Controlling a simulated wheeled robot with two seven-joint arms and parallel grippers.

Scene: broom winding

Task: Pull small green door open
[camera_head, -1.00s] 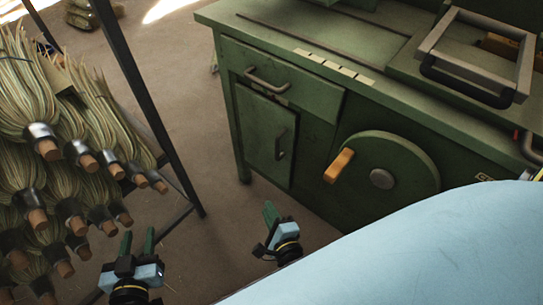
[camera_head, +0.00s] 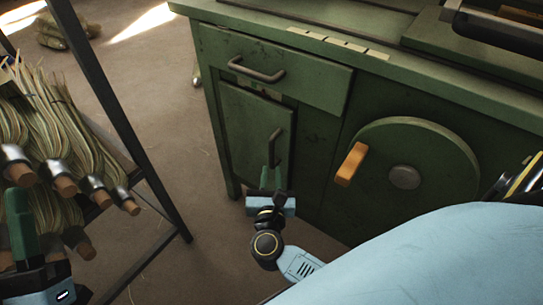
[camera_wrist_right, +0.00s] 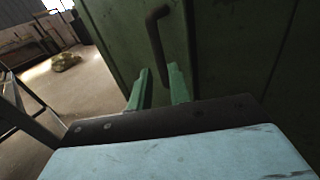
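The small green door (camera_head: 243,135) is shut in the left front of the green cabinet, below a drawer. Its dark vertical bar handle (camera_head: 273,148) is near the door's right edge; it also shows in the right wrist view (camera_wrist_right: 157,40). My right gripper (camera_head: 270,172) is in front of the door at the handle's lower end. In the right wrist view its two green fingers (camera_wrist_right: 158,80) are apart with nothing between the visible tips, and the handle stands just beyond them. My left gripper (camera_head: 18,225) is at the lower left, partly cut off; its finger gap cannot be made out.
A drawer with a handle (camera_head: 256,71) sits above the door. A round green wheel (camera_head: 425,150) with an orange knob (camera_head: 351,163) is to the right. A dark-framed rack of broom heads (camera_head: 60,175) stands at the left. Bare floor (camera_head: 160,110) lies between.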

